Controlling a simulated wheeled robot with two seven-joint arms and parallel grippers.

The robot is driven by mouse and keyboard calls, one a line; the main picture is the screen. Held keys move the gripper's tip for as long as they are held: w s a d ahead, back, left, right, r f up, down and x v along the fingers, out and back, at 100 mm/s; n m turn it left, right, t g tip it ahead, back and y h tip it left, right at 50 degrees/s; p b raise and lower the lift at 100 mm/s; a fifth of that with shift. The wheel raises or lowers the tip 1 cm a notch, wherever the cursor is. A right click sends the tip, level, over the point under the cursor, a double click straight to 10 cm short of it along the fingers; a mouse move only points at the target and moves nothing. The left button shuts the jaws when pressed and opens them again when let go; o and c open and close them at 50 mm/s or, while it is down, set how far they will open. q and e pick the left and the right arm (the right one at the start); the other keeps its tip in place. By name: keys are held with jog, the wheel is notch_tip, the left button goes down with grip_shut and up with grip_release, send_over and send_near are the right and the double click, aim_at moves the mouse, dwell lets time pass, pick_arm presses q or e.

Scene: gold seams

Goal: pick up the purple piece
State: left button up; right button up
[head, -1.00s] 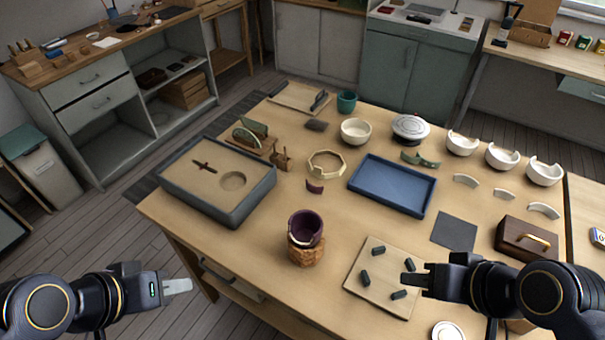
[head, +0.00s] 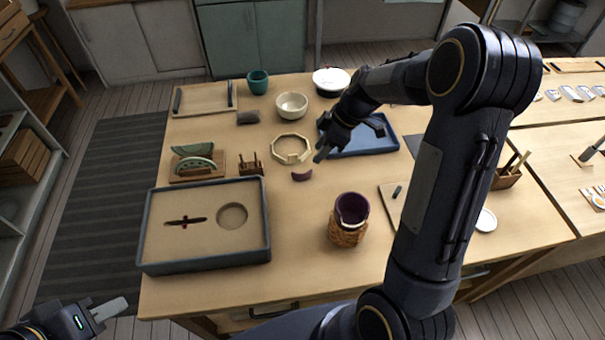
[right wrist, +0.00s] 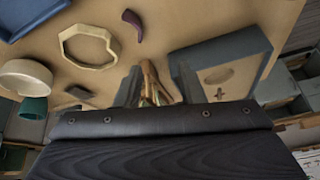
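The purple piece (head: 302,174) is a small curved shard lying on the table just in front of the cream octagonal ring (head: 275,150). It also shows near the top of the right wrist view (right wrist: 133,24). My right gripper (head: 320,155) is over the table, to the right of the ring and a little up and right of the piece. Its two fingers are apart in the right wrist view, with nothing held between them. My left gripper (head: 110,309) is low at the left, off the table. Its finger gap cannot be made out.
A purple cup (head: 352,209) with a broken rim sits on a cork stand (head: 346,236). A grey-walled tray (head: 203,264) stands left. A small wooden rack (head: 252,166) and a blue tray (head: 372,152) are near. Bare tabletop surrounds the piece.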

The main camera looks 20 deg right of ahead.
aim_at(302, 175)
jog(key=w+f+n, duration=0.1)
jog(key=f, duration=0.3)
jog(key=w+a+f+n, duration=0.1)
jog(key=w+f, duration=0.1)
jog(key=f, duration=0.3)
jog(key=w+a+f+n+b, duration=0.1)
jog(key=w+f, duration=0.1)
jog(key=f, duration=0.3)
jog(key=shift+a+g+h, duration=0.2)
jog(key=shift+g+h, duration=0.1)
jog(key=shift+g, duration=0.1)
jog(key=shift+s, duration=0.1)
grip_shut()
